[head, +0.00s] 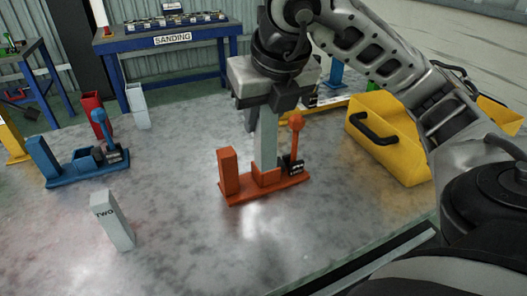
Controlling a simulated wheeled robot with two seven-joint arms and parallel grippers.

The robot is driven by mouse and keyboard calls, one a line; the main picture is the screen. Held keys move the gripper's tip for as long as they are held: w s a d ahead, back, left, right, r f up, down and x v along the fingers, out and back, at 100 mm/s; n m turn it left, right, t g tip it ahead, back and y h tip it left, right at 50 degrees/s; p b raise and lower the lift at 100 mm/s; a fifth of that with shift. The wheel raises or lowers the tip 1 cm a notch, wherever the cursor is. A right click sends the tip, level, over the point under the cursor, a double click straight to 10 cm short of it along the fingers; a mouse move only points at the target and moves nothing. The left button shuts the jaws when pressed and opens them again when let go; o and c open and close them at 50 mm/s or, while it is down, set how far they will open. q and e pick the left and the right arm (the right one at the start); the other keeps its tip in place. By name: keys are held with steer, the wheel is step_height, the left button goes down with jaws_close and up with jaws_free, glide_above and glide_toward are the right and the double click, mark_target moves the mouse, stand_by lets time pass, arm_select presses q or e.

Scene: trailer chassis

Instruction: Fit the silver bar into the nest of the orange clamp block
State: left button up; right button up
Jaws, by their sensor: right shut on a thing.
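My right gripper (268,100) is shut on the silver bar (265,142), pointing down with the bar upright below it. The orange clamp block (240,197) sits on the metal table under the gripper. It has a tall post at its left, a low nest block (266,176) in the middle and a lever with a round knob (295,121) at its right. The bar's lower end meets the nest block in the picture and is hidden by its front. I cannot tell how deep it sits. My left gripper is not in view.
A blue clamp block (88,172) stands at the left. A grey bar marked TWO (112,220) stands in front of it. A pale bar (138,106) and a red block (92,112) stand behind. A yellow toolbox (400,150) is at the right. The table's front middle is clear.

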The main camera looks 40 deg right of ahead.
steer(key=w+d+f+b, duration=0.2)
steer(key=w+d+f, duration=0.2)
steer(key=w+f, duration=0.1)
steer(key=shift+d+f+b, duration=0.35)
steer(key=shift+d+f, duration=0.05)
steer(key=shift+f, duration=0.25)
step_height(320, 180, down, 3)
steer(key=shift+d+f+b, duration=0.1)
steer(key=shift+f+b, duration=0.1)
steer(key=shift+b, duration=0.15)
jaws_close()
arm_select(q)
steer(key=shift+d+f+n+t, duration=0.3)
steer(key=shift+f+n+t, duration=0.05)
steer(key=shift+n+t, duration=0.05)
arm_select(e)
steer(key=shift+f, duration=0.3)
steer(key=o, duration=1)
jaws_free()
steer(key=shift+f, duration=0.1)
steer(key=shift+o, duration=0.2)
arm_select(q)
steer(key=p, duration=0.1)
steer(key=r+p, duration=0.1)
steer(key=p, duration=0.1)
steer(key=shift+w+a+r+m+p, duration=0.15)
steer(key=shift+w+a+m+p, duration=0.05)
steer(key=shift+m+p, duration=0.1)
arm_select(e)
steer(key=v, duration=1.2)
